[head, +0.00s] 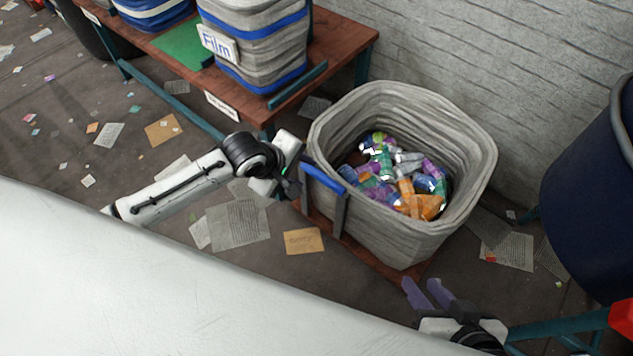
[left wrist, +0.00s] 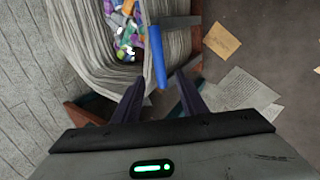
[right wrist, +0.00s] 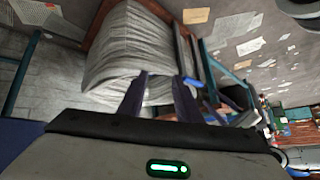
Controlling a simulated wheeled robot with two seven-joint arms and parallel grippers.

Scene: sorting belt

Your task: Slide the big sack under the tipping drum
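The big sack (head: 345,120) is grey, open-topped and holds several crushed coloured bottles and cans. It stands upright on a low brown wooden base with a blue handle (head: 323,179) on its near left side. My left gripper (head: 298,184) is at this handle; in the left wrist view its fingers are apart, with the end of the blue handle (left wrist: 157,55) between their tips. Whether they touch it I cannot tell. My right gripper (head: 426,290) is open and empty, near the sack's front right; the sack's side (right wrist: 135,45) shows beyond its fingers. A dark blue drum (head: 585,200), likely the tipping drum, stands at the right edge.
A brown table (head: 345,40) with a striped sack labelled Film (head: 265,45) stands at the back left. Teal frame bars and a red part (head: 622,318) are at lower right. A grey wall is behind. Loose paper and cardboard (head: 304,241) litter the floor.

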